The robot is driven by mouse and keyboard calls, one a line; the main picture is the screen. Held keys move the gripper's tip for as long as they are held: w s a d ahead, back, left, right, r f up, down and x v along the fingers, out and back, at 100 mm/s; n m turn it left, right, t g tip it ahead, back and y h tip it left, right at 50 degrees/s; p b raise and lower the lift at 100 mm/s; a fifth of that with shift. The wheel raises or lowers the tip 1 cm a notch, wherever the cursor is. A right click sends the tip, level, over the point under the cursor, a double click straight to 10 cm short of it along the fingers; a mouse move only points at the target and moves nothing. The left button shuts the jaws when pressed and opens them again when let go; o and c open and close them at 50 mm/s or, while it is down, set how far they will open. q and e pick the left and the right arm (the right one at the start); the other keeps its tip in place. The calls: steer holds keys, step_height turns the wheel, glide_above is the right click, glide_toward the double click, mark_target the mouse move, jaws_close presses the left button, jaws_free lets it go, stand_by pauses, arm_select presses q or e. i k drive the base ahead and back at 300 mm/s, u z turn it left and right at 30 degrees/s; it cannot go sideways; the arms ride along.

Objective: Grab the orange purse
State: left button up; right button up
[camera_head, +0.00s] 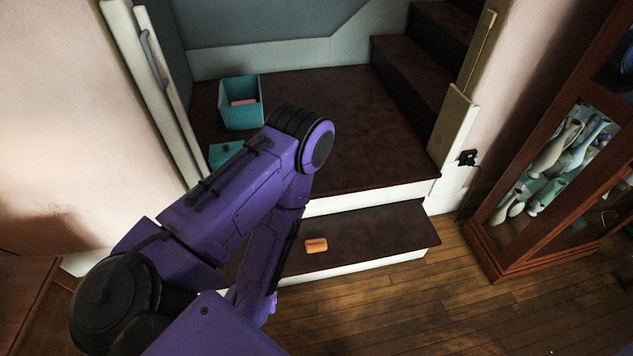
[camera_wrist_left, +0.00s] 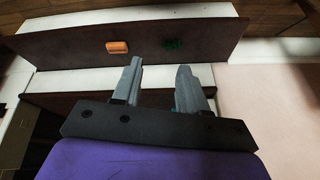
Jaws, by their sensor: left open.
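The orange purse (camera_head: 316,245) is a small orange block-like item lying on the dark tread of the lowest step (camera_head: 385,232). It also shows in the left wrist view (camera_wrist_left: 117,47), on the dark step beyond the fingers and a little left of them. In the head view my purple left arm hides that gripper. My right gripper is in neither view.
A teal basket (camera_head: 240,104) with a pink item inside stands on the landing (camera_head: 350,130). A small dark green item (camera_wrist_left: 173,44) lies on the step, right of the purse in the wrist view. A glass-fronted cabinet (camera_head: 485,232) stands at the right. Wood floor before the step is clear.

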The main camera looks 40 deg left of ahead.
mark_target(319, 244)
steer(key=u, duration=0.5)
steer(key=i, duration=1.05)
steer(key=u, duration=0.55)
